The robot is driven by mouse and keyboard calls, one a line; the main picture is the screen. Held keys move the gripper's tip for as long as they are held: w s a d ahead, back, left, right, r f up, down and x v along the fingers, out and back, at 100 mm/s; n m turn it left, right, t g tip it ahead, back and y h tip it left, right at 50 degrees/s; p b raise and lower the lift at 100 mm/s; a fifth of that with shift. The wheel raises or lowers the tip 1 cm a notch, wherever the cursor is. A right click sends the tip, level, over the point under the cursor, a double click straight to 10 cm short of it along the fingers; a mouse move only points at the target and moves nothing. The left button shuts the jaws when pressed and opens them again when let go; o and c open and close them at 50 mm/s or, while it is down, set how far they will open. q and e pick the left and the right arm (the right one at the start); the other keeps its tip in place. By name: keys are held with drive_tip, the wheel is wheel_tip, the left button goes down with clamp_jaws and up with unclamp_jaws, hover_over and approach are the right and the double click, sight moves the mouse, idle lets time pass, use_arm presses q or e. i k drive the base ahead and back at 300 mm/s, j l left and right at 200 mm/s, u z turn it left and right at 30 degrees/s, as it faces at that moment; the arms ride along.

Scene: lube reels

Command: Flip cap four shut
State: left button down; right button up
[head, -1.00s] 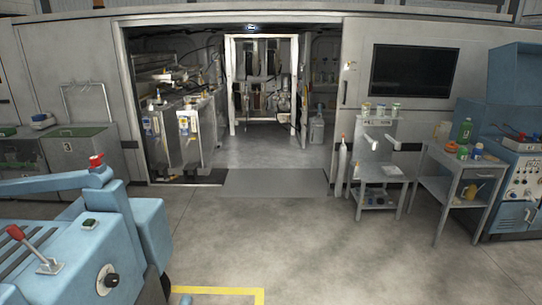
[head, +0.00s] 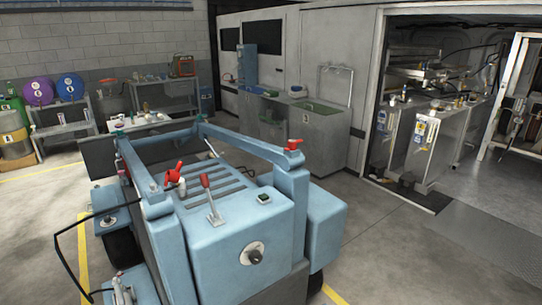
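I cannot make out a cap marked four in the head view. The grey tanks (head: 433,140) inside the open container at the right carry small fittings on top, too small to read as caps or to tell open from shut. Neither of my grippers is in view.
A blue wheeled machine (head: 215,240) with red levers fills the near middle. Purple and blue drums (head: 70,87) and a workbench (head: 165,97) are at the back left. Grey floor (head: 385,240) is clear at right.

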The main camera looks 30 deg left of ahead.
sight(174, 176)
drive_tip(key=i+l+u, duration=0.15)
drive_tip(key=u, duration=0.3)
drive_tip(key=i+l+u, duration=0.3)
drive_tip(key=u, duration=0.15)
drive_tip(key=i+l+u, duration=0.15)
drive_tip(key=l+u, duration=0.15)
drive_tip(key=u, duration=0.2)
drive_tip(key=i+l+u, duration=0.1)
drive_tip(key=l+u, duration=0.8)
drive_tip(key=i+j, duration=0.05)
drive_tip(key=j, duration=0.05)
